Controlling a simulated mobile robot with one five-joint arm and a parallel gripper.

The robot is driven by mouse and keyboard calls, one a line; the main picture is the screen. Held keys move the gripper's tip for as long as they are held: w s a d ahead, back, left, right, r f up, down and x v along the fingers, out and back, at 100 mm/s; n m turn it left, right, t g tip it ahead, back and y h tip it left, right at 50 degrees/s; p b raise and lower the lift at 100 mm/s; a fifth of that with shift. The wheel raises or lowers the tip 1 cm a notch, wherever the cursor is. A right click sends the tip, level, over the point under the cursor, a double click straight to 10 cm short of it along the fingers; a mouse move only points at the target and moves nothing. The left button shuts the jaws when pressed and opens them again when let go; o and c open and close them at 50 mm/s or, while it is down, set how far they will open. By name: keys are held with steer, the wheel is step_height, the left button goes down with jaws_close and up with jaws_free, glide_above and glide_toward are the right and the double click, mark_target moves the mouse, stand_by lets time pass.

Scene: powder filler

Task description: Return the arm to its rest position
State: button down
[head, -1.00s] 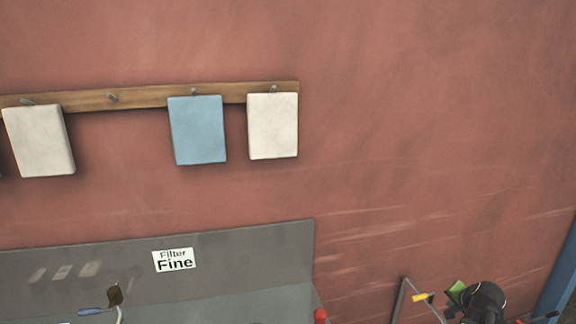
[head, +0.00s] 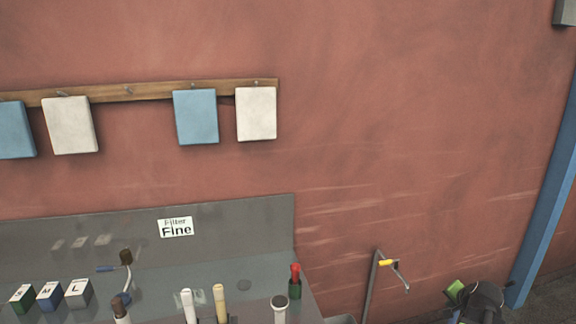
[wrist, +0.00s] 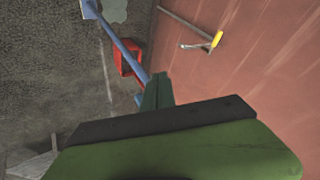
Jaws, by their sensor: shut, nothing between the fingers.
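My gripper (wrist: 157,92) shows in the wrist view as a narrow dark green pair of fingers beyond a wide black and green body. The fingers are together with nothing between them. They point over the floor beside the red wall, apart from anything. In the head view part of my arm, black with a green piece, shows at the bottom right edge. It is right of the bench and below the yellow-handled tap (head: 387,263). The fingertips cannot be made out there.
A grey bench (head: 245,258) carries handled tools and blocks marked S, M and L (head: 78,292). Blue and white pads hang from a wooden rail (head: 150,91). A blue post (head: 545,205) stands at right. The wrist view shows a red box (wrist: 126,58) by a blue bar (wrist: 118,38).

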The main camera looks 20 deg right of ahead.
steer(key=w+a+f+n+g+y, duration=0.1)
steer(key=w+a+f+n+y, duration=0.3)
steer(key=a, duration=0.7)
steer(key=w+a+r+n+g+h, duration=0.15)
steer(key=w+a, duration=0.45)
steer(key=a, duration=0.6)
steer(key=s+a+f+n+g+y, duration=0.15)
steer(key=a+n, duration=0.25)
steer(key=a, duration=1)
steer(key=a+f+n+g, duration=0.25)
steer(key=a+n, duration=0.25)
steer(key=a, duration=1)
step_height(320, 180, down, 9)
steer(key=s+a+b, duration=0.1)
steer(key=b, duration=0.9)
steer(key=shift+g, duration=0.25)
